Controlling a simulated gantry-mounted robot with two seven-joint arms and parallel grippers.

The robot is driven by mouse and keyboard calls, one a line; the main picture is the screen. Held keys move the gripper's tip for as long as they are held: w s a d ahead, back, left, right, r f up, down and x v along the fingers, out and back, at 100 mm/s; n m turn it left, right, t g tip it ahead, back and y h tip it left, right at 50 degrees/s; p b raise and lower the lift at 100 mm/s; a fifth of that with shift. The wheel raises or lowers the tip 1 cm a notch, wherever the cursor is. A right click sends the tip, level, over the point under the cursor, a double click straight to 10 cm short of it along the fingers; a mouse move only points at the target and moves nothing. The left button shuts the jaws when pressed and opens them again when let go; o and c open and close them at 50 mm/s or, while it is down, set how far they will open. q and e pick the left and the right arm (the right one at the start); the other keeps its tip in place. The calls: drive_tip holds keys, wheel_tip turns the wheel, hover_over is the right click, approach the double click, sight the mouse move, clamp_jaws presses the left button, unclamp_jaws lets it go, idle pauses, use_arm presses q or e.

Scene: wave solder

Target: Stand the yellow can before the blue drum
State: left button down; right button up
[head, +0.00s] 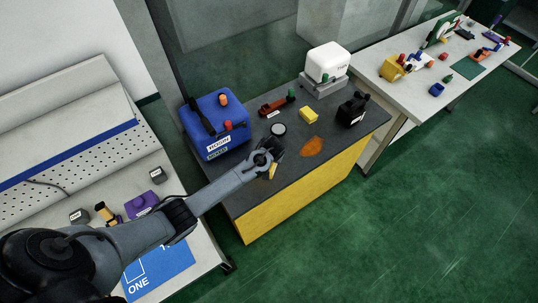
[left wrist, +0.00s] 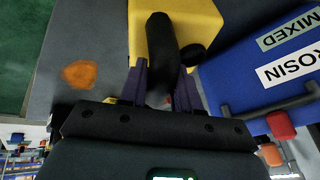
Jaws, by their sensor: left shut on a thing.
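The blue drum (head: 207,117), with orange and red knobs on top and white and green labels, stands at the left of the dark bench top. In the left wrist view the drum (left wrist: 245,85) is at the right, its labels reading ROSIN and MIXED. The yellow can (left wrist: 205,20) with a dark handle is at the top of that view. My left gripper (left wrist: 160,85) is shut on the can at its dark handle. In the head view my left gripper (head: 268,158) mostly hides the can (head: 273,172), just right of the drum's front. Whether the can touches the bench is unclear.
A round dark-and-white piece (head: 278,129), a yellow block (head: 308,115), a red tool (head: 272,107) and a black container (head: 352,110) are on the bench top (head: 345,138). An orange stain (head: 312,146) marks it right of the gripper. A white box (head: 328,62) stands behind.

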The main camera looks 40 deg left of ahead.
use_arm(q)
drive_tip(key=shift+f, duration=0.15)
drive_tip(key=c, duration=0.7)
unclamp_jaws()
drive_tip(key=shift+w, duration=0.1)
drive_tip(key=shift+c, duration=0.2)
drive_tip(key=shift+o, duration=0.7)
drive_tip(key=shift+f, duration=0.15)
drive_tip(key=o, duration=0.6)
drive_tip(key=shift+r, duration=0.35)
drive_tip(key=shift+r+p, duration=0.25)
drive_tip(key=shift+p, duration=0.2)
drive_tip(key=shift+r+p, duration=1.05)
drive_tip(key=shift+p, duration=0.05)
drive_tip(key=shift+r+p, duration=1.5)
drive_tip(key=shift+p, duration=0.1)
